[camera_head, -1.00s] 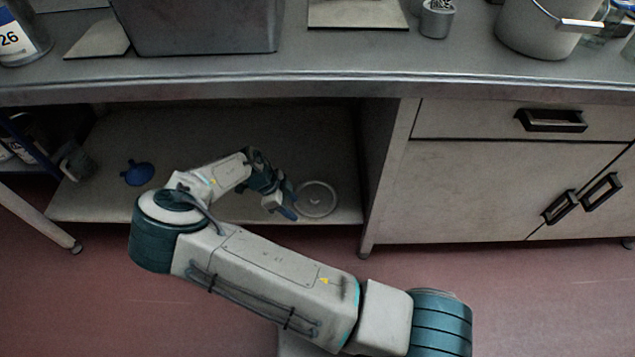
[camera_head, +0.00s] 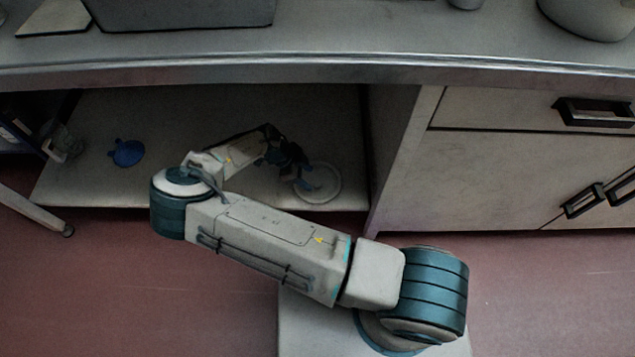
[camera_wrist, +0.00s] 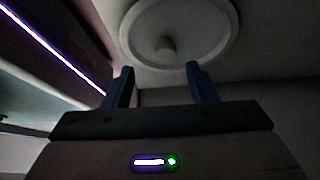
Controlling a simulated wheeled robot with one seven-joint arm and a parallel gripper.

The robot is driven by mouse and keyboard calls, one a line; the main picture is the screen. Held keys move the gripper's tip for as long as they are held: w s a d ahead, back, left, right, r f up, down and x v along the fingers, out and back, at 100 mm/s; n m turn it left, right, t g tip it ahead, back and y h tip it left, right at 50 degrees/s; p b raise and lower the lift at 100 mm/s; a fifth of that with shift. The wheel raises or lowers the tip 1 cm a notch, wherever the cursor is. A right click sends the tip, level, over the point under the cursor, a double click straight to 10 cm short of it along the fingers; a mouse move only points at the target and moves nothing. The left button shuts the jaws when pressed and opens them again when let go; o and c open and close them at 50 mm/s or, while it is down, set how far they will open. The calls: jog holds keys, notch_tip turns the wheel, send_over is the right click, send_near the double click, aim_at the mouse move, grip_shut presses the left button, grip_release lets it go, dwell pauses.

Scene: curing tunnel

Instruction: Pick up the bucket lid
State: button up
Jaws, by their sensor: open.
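The bucket lid (camera_head: 325,190) is a pale round disc lying on the lower shelf, near the shelf's right front edge. In the wrist view the lid (camera_wrist: 208,45) fills the top middle, with a raised rim and a small knob at its centre. My gripper (camera_head: 307,187) is at the lid's left side in the head view, partly covering it. In the wrist view my gripper (camera_wrist: 162,82) has its two blue fingers apart with nothing between them, just short of the lid's rim. I cannot tell whether a finger touches the lid.
A blue funnel-like object (camera_head: 127,153) lies on the shelf (camera_head: 95,186) at left. A clear jug-like container (camera_head: 62,145) stands farther left. The counter (camera_head: 330,66) overhangs the shelf, and a cabinet (camera_head: 500,180) closes off its right side. A grey bin (camera_head: 180,12) stands on the counter.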

aim_at(317, 183)
jog(key=x, duration=0.1)
jog(key=b+x, duration=0.1)
jog(key=x, duration=0.1)
jog(key=b+x, duration=0.1)
jog(key=x, duration=0.1)
jog(key=shift+w+d+f, duration=0.1)
jog(key=shift+w+f, duration=0.05)
jog(key=shift+w, duration=0.2)
jog(key=c, duration=1.1)
